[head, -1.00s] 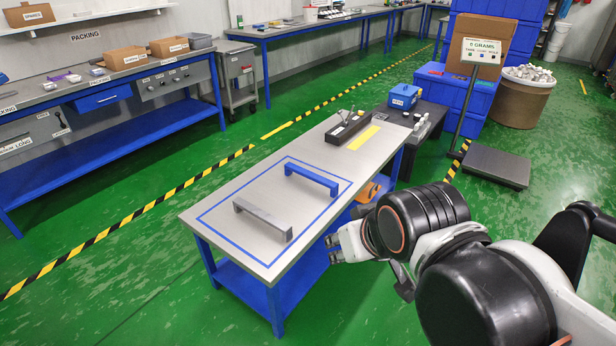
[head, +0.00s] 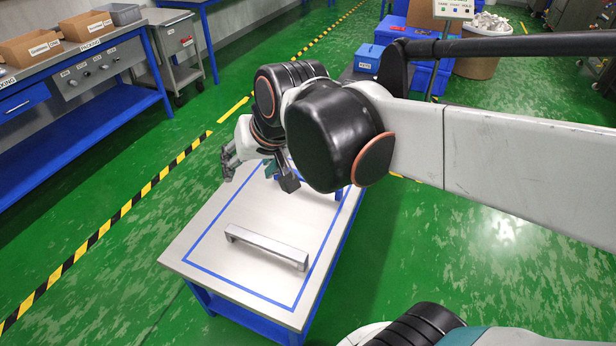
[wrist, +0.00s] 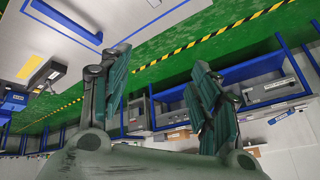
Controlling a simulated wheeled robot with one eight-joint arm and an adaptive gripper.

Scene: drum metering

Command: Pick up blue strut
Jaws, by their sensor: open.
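The blue strut (head: 338,193) is almost wholly hidden behind my arm in the head view; only a small blue part shows near the table's right edge. My gripper (head: 255,170) is over the far left part of the table, to the left of that blue part. In the wrist view my gripper (wrist: 160,88) has its two green-padded fingers wide apart with nothing between them.
A grey strut (head: 265,247) stands on the near part of the table (head: 200,246), inside the blue outline. A packing bench (head: 75,70) is at the left. In the wrist view, a yellow strip (wrist: 29,67) shows at the left. Green floor surrounds the table.

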